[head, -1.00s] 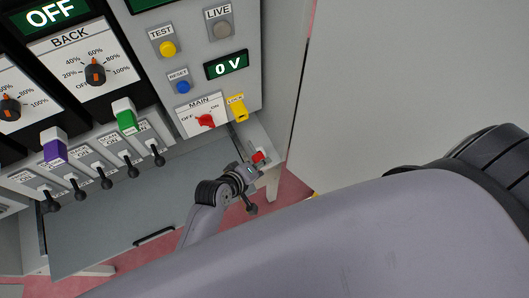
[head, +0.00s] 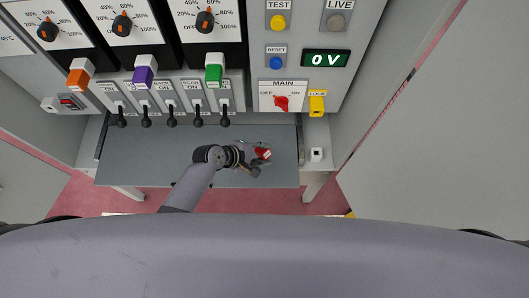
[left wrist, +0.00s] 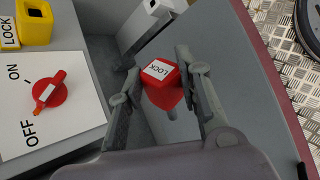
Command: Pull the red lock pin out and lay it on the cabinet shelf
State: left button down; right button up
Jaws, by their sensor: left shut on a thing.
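The red lock pin (head: 263,153), labelled LOCK, is held between the fingers of my left gripper (head: 258,157). In the left wrist view the pin's red head (left wrist: 160,84) sits between both fingertips, with a pale lower part showing under it. The gripper and pin are over the right part of the grey cabinet shelf (head: 150,170); I cannot tell whether the pin touches it. The yellow LOCK socket (head: 317,104) is on the panel beside the red MAIN switch (head: 281,102), which points toward OFF. My right gripper is out of view.
A white block with a dark opening (head: 316,155) stands on the ledge right of the shelf. Black levers (head: 172,121) and coloured plugs line the panel's lower edge behind it. The shelf's left half is clear. The display (head: 326,63) reads 0 V.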

pick_arm(q)
jog(key=shift+f+b, duration=3.3)
jog(key=shift+f, duration=0.95)
jog(key=c, duration=1.1)
grip_release()
jog(key=v, duration=1.2)
jog(key=shift+w+r, duration=0.1)
